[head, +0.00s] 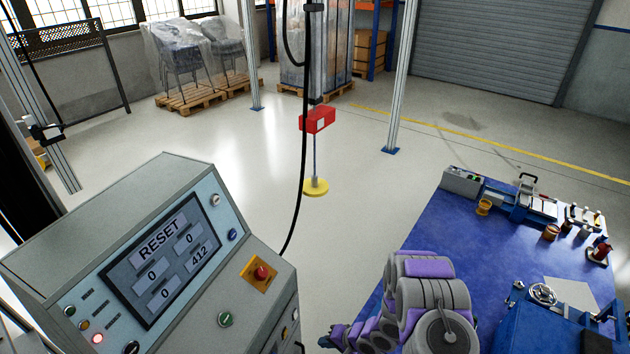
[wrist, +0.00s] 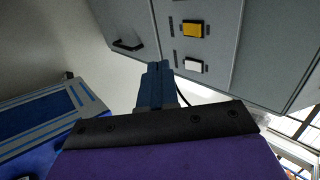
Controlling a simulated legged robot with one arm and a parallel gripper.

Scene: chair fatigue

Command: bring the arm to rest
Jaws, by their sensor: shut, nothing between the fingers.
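My gripper (wrist: 158,70) shows in the wrist view as blue fingers held together, with nothing between them. In the head view my purple and grey arm (head: 425,300) is folded low at the bottom right of centre. The gripper (head: 330,340) shows there at the bottom edge, partly hidden, with its tip toward the left. It is in the gap between the control console (head: 230,260) and the blue workbench (head: 430,220), apart from both as far as I can see.
The console screen reads RESET, with a red stop button (head: 261,273). The wrist view shows a grey cabinet with a yellow button (wrist: 192,29) and a white button (wrist: 194,66).

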